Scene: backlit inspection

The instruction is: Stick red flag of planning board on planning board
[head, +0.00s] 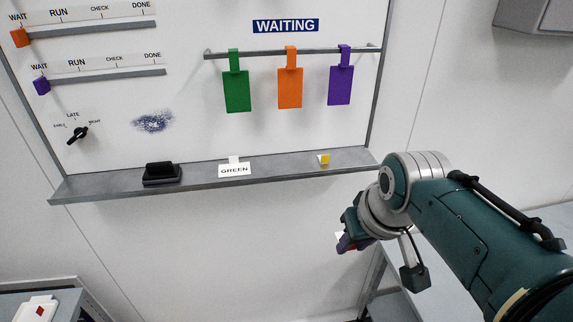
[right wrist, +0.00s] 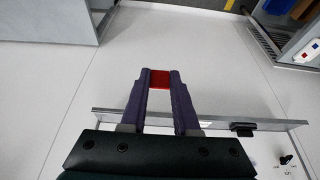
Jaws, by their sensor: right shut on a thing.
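The planning board (head: 190,75) is a white board on the wall in the head view, with sliders at left, a WAITING label and a rail at right. My right gripper (head: 347,243) is below the right end of the board's ledge, apart from the board. In the right wrist view its purple fingers (right wrist: 160,95) are shut on a small red piece, the red flag (right wrist: 160,79), at their tips. The flag is mostly hidden in the head view, where only a small pale and red bit shows by the fingers. My left gripper is not in view.
The ledge (head: 100,187) carries a black eraser (head: 162,173), a GREEN card (head: 234,169) and a yellow block (head: 324,159). Green (head: 237,92), orange (head: 290,88) and purple (head: 341,85) tags hang from the rail. A blue smudge (head: 153,122) and a knob (head: 78,135) are at lower left.

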